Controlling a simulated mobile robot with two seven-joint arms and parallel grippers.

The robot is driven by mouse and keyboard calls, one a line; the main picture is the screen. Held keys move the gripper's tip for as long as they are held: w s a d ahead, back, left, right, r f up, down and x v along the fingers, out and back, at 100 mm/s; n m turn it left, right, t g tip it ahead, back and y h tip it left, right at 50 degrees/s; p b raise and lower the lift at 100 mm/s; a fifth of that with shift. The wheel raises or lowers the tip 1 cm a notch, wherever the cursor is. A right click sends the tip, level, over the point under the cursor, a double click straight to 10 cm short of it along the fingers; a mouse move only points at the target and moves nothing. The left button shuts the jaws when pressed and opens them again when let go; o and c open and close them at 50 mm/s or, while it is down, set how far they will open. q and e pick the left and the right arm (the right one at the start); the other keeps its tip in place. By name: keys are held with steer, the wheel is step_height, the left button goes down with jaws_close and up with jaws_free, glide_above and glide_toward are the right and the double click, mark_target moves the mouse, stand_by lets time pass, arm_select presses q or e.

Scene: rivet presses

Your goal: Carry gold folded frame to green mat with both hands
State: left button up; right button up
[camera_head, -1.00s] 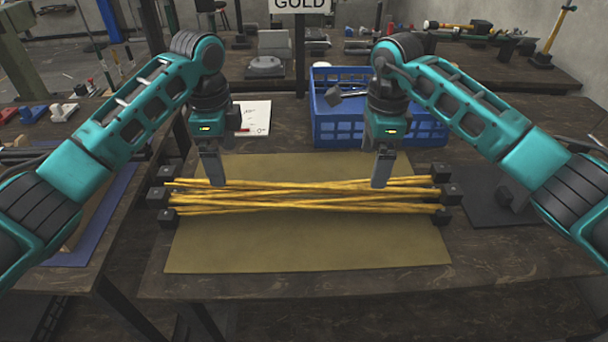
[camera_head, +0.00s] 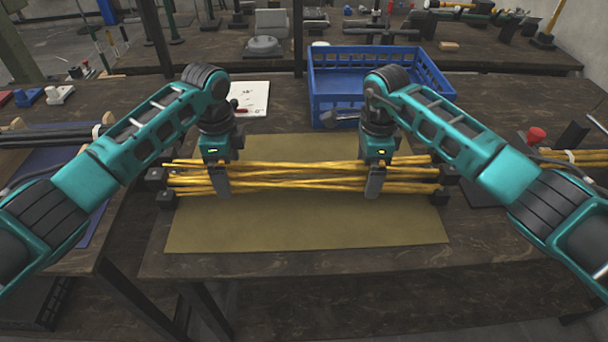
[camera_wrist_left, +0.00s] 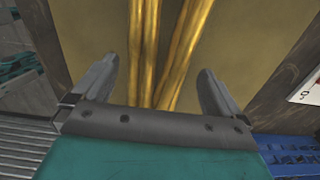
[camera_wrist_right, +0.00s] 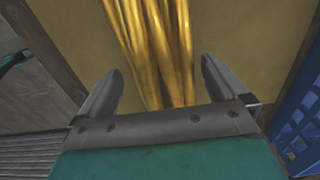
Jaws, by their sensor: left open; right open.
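The gold folded frame (camera_head: 300,178) is a flat bundle of long gold rods with black blocks at its ends. It lies left to right on a mustard-coloured mat (camera_head: 310,228). My left gripper (camera_head: 222,188) is open over the bundle's left part; in the left wrist view the rods (camera_wrist_left: 172,50) run between its spread fingers. My right gripper (camera_head: 374,188) is open over the right part; in the right wrist view the rods (camera_wrist_right: 155,45) also pass between its fingers. I see no clearly green mat.
A blue crate (camera_head: 345,105) stands behind the right gripper. A white sheet (camera_head: 252,98) lies behind the left one. A blue mat (camera_head: 85,190) is on the table to the left. A dark mat (camera_head: 478,193) and another gold bundle are at the right.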

arm_select(q)
steer(key=shift+f, duration=1.85)
arm_select(e)
steer(key=shift+f, duration=1.85)
arm_select(q)
jaws_close()
arm_select(e)
jaws_close()
arm_select(q)
steer(key=shift+r, duration=0.15)
arm_select(e)
steer(key=shift+r, duration=0.15)
